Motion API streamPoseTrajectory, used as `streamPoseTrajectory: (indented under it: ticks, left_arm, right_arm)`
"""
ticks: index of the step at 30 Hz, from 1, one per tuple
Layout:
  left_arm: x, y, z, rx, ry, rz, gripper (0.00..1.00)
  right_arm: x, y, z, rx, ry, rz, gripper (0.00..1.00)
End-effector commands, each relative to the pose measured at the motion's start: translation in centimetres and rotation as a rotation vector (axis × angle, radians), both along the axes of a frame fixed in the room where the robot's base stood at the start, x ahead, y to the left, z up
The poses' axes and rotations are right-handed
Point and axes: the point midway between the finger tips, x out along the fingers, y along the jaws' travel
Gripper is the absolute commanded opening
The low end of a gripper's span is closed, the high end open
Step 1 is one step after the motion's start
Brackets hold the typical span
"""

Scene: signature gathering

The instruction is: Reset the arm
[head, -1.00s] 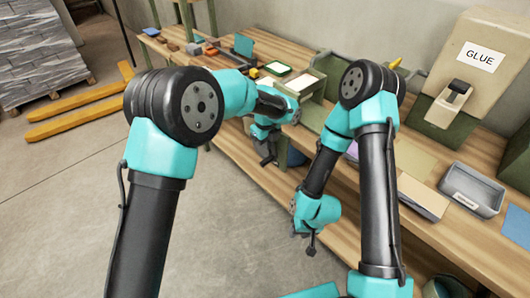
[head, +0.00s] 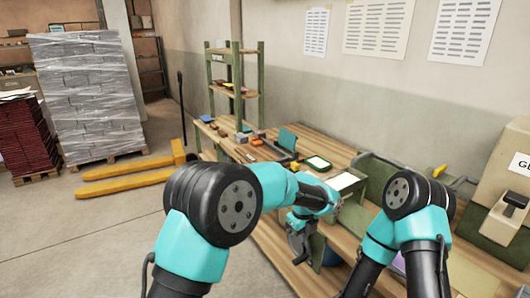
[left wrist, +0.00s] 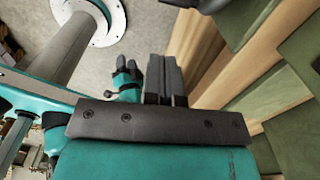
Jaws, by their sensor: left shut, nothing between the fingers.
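My left gripper (head: 298,243) hangs at the front edge of the workbench in the head view, with nothing seen in it. In the left wrist view its two dark fingers (left wrist: 164,76) lie together, shut and empty. The floor and bench edge show beyond them. My right arm folds downward at the lower right of the head view, and its gripper is below the frame. A small teal and black part of mine shows beside the fingers in the left wrist view; its jaw state is unclear.
The wooden workbench (head: 268,236) runs along the wall. A yellow pallet jack (head: 130,170) and wrapped pallet stack (head: 88,95) stand left. The floor between is clear.

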Motion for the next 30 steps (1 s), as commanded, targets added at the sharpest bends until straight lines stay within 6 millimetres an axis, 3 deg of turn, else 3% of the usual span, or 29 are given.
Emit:
streamPoseTrajectory:
  ticks: [5,8,14,21,30]
  left_arm:
    - [0.2,4.7,-4.8,-0.045,0.052,0.236,0.00]
    - [-0.2,8.7,-8.7,-0.085,0.097,0.461,0.00]
    - [-3.1,17.1,-16.0,-0.154,0.197,0.972,0.00]
    - [-9.4,26.5,-22.3,-0.195,0.317,1.612,0.00]
    - [-19.9,35.9,-26.3,-0.200,0.439,2.407,0.00]
  right_arm:
    - [0.0,0.0,0.0,0.000,0.000,0.000,0.39]
    - [0.0,0.0,0.0,0.000,0.000,0.000,0.39]
    - [0.0,0.0,0.0,0.000,0.000,0.000,0.39]
    - [0.0,0.0,0.0,0.000,0.000,0.000,0.39]
    - [0.0,0.0,0.0,0.000,0.000,0.000,0.39]
